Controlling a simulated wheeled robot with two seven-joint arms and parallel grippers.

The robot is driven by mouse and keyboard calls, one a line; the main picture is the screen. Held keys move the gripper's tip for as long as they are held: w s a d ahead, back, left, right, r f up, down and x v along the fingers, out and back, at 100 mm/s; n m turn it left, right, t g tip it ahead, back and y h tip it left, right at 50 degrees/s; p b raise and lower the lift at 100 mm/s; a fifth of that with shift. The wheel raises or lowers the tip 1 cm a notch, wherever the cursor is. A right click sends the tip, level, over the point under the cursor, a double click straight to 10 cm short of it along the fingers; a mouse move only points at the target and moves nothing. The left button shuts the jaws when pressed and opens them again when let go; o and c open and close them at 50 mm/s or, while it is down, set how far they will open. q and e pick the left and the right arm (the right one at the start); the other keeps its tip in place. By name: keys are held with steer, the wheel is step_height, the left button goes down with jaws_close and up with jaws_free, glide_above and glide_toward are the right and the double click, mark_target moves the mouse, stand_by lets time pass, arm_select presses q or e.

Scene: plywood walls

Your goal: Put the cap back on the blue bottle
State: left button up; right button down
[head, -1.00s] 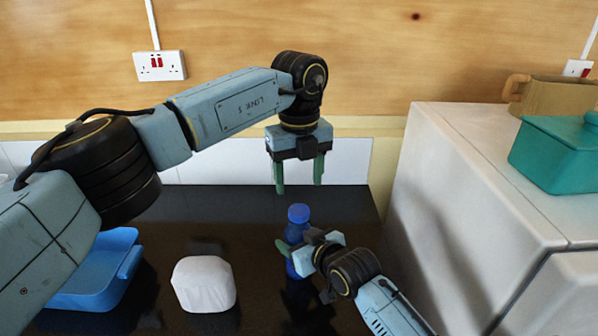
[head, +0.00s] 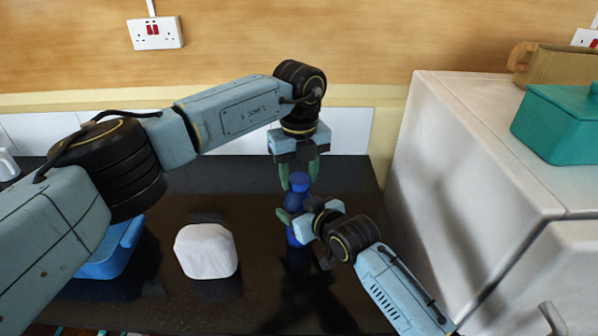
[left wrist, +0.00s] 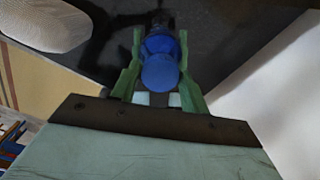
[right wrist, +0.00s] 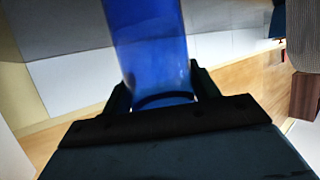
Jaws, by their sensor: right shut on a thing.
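The blue bottle (head: 295,236) stands upright on the dark counter, with a blue cap (head: 299,182) seated at its top; whether it is screwed tight cannot be seen. My right gripper (head: 288,221) is shut on the bottle's body from the side. In the right wrist view the bottle (right wrist: 150,45) fills the space between the fingers. My left gripper (head: 299,172) points down over the bottle, its green fingers open on either side of the cap. In the left wrist view the cap (left wrist: 160,72) lies between the fingers, seen from above, with narrow gaps.
A white rounded block (head: 206,252) stands on the counter left of the bottle. A blue container (head: 110,255) is farther left, partly behind my left arm.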

arm_select(q)
steer(key=c, duration=0.6)
steer(key=m, duration=0.5)
steer(key=shift+c, duration=0.2)
steer(key=m, duration=0.3)
steer(key=shift+m, duration=0.3)
steer(key=m, duration=0.5)
steer(key=shift+m, duration=0.3)
steer(key=m, duration=0.7)
steer(key=o, duration=1.2)
